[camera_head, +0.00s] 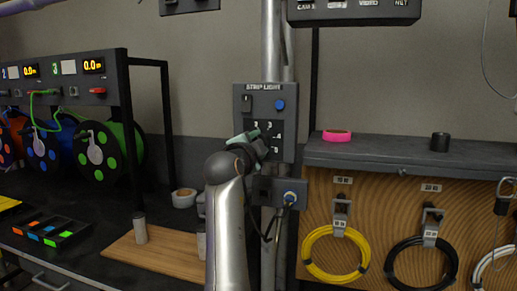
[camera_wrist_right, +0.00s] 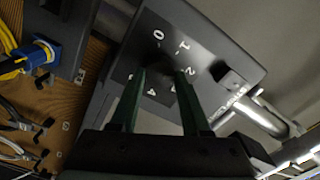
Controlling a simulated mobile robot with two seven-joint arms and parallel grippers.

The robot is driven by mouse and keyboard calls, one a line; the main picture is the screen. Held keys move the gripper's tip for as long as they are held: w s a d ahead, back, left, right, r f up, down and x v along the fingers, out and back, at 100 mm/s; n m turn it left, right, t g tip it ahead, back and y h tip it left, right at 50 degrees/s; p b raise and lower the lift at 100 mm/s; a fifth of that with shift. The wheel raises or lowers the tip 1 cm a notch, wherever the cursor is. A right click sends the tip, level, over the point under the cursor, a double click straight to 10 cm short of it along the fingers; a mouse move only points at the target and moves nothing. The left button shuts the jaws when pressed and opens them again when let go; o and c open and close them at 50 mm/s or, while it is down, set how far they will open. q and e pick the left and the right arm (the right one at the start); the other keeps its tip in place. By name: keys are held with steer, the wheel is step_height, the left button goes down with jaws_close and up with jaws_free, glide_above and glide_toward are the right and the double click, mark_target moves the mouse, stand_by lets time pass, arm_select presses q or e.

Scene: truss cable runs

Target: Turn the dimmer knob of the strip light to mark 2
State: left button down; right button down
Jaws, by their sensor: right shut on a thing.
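The strip light panel (camera_head: 246,121) is a dark box on the upright pole, with the printed label "STRIP LIGHT", a blue button (camera_head: 280,104) and a black switch (camera_head: 247,104). My right gripper (camera_head: 258,140) is at the dial on its lower half and covers the dimmer knob in the head view. In the right wrist view the green fingers (camera_wrist_right: 161,76) reach to the panel (camera_wrist_right: 205,40) and are shut on the dark knob, which hardly stands out. Marks 0, 1, 2 and 4 show around it; the pointer's direction cannot be told. My left gripper is out of view.
A lower box (camera_head: 262,184) with a blue connector (camera_head: 290,198) and cable sits just below. At right, a shelf (camera_head: 400,155) carries a pink tape roll (camera_head: 337,135) above hanging cables. Cable reels (camera_head: 95,150) stand at left, beside a wooden board (camera_head: 165,255).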

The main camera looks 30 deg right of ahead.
steer(key=shift+m, duration=0.3)
stand_by(0.4)
steer(key=shift+c, duration=1.9)
jaws_free()
steer(key=b+v, duration=0.1)
steer(key=v, duration=1.1)
steer(key=shift+s+b, duration=0.2)
steer(key=shift+b, duration=0.1)
steer(key=shift+a, duration=0.1)
